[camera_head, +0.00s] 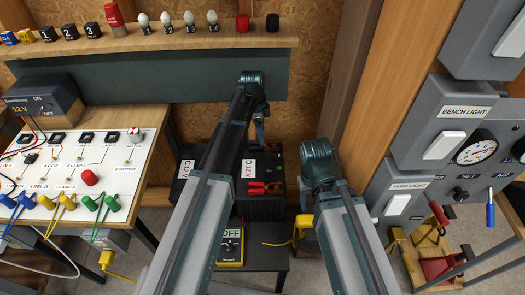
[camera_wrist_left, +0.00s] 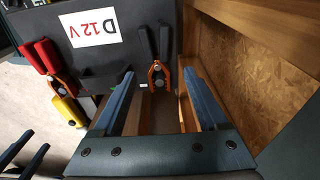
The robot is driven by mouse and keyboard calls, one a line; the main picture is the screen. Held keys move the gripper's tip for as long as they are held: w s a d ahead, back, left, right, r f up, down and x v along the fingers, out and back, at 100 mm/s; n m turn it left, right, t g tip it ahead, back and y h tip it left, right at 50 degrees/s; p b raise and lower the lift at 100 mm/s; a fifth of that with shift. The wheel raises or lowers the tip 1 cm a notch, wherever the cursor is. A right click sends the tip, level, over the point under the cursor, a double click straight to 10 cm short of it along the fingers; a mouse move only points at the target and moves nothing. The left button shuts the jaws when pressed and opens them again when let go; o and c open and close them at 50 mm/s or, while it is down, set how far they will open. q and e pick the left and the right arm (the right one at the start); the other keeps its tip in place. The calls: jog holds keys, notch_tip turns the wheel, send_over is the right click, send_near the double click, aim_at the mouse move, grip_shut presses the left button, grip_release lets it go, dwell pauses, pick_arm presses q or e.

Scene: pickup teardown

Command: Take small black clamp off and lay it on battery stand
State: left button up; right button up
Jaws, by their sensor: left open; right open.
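The small black clamp (camera_wrist_left: 155,45) has black handles and orange-copper jaws. In the left wrist view it stands at the edge of battery D (camera_wrist_left: 98,62), just beyond and between my left fingertips. My left gripper (camera_wrist_left: 158,78) is open and empty; in the head view it points down behind battery D (camera_head: 246,205), mostly hidden by my arm. What the clamp's jaws grip is unclear. In the head view the black clamp cannot be made out. My right gripper (camera_wrist_left: 24,160) shows open at the lower left of the left wrist view. The battery stand (camera_head: 267,257) is dark, under the batteries.
A red clamp (camera_head: 262,188) lies on battery D; it also shows in the left wrist view (camera_wrist_left: 46,58). A yellow multimeter (camera_head: 230,246) stands at the stand's front. Battery C (camera_head: 186,165) is to the left.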

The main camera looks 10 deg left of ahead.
aim_at(265, 146)
pick_arm(q)
jog(key=f+b, duration=0.2)
jog(key=d+f+b, duration=0.1)
jog(key=f+b, duration=0.2)
jog(key=shift+s+f, duration=0.1)
pick_arm(e)
notch_tip(265, 146, down, 5)
jog(key=shift+f, duration=0.1)
pick_arm(q)
jog(key=shift+c, duration=0.3)
grip_shut()
